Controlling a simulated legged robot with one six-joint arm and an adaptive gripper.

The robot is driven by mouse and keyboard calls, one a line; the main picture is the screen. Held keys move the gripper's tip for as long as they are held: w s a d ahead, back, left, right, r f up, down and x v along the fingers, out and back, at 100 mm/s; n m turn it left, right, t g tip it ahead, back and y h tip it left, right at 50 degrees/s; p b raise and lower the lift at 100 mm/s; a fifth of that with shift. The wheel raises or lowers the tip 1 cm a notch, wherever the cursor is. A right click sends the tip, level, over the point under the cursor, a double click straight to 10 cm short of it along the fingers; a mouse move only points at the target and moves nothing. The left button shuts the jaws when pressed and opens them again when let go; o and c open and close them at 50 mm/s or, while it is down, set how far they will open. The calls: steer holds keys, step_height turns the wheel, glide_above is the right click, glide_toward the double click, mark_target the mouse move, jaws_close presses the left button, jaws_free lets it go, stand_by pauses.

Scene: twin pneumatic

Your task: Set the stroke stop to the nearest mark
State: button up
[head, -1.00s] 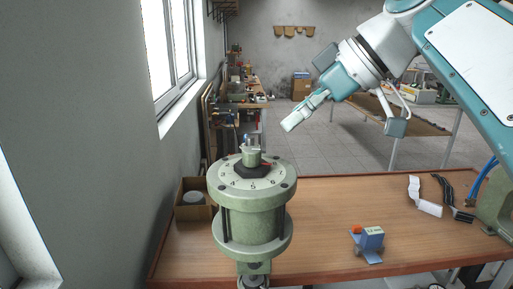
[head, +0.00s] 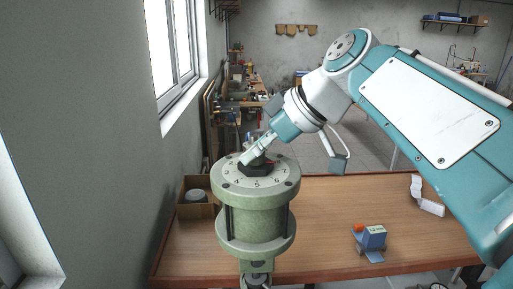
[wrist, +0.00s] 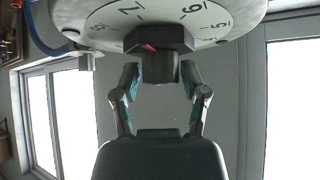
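The stroke stop is a dark hexagonal knob (head: 257,170) on top of a green cylinder (head: 256,197). A pale numbered dial (head: 232,177) surrounds it. In the wrist view the knob (wrist: 160,38) carries a red pointer (wrist: 149,46), roughly between the 7 and the 6; its exact reading is unclear. A grey block (wrist: 160,68) stands at the knob's middle. My gripper (head: 246,159) is tilted down at the knob. In the wrist view my gripper (wrist: 160,84) is open, one finger either side of the block, apparently apart from it.
A cardboard box (head: 195,211) with a round grey part stands left of the cylinder. A blue-and-white block with an orange knob (head: 371,238) lies on the wooden bench (head: 330,205). The wall and window are close on the left. The bench's middle is clear.

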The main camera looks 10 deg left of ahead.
jaws_close()
steer(key=shift+m, duration=0.3)
